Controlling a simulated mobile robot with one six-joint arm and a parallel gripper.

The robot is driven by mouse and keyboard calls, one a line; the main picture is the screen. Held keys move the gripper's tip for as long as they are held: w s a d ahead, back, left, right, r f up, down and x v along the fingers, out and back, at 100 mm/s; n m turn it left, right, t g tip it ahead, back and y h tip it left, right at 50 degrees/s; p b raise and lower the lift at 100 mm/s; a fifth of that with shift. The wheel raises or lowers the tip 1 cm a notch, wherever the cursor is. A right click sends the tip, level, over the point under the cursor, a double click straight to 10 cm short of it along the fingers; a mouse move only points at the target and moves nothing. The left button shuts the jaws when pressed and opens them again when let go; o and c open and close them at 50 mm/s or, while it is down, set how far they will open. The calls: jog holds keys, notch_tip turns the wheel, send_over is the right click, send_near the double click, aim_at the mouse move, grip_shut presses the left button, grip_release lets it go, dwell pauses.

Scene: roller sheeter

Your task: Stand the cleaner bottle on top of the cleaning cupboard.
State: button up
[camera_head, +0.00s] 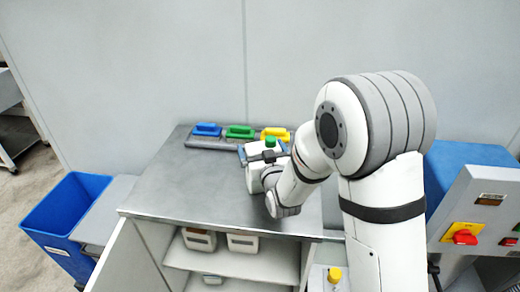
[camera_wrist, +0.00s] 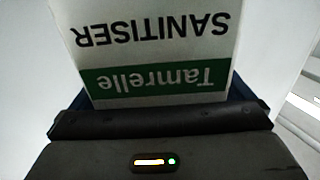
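A white bottle with a green cap (camera_head: 270,142) is at my gripper (camera_head: 262,154), over the rear right part of the cupboard's grey top (camera_head: 180,186). In the wrist view its label (camera_wrist: 155,50) reads "Tamrelle SANITISER", upside down in the picture. The dark blue fingers lie close along both sides of the bottle, so my gripper looks shut on it. My gripper hides most of the bottle and its base in the head view, so I cannot tell whether it touches the top. Another bottle with a yellow cap (camera_head: 334,275) is lower right, partly cut off.
Blue (camera_head: 207,129), green (camera_head: 240,131) and yellow (camera_head: 274,133) handled items lie along the back edge. White containers (camera_head: 199,239) stand on the cupboard's shelf. A blue bin (camera_head: 62,215) is at left. A control panel with a red switch (camera_head: 465,237) is at right. The top's left and front are clear.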

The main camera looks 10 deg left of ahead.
jog(key=shift+r, duration=0.15)
jog(key=b+v, duration=1)
jog(key=v, duration=0.2)
jog(key=shift+b, duration=0.35)
jog(key=shift+d, duration=0.1)
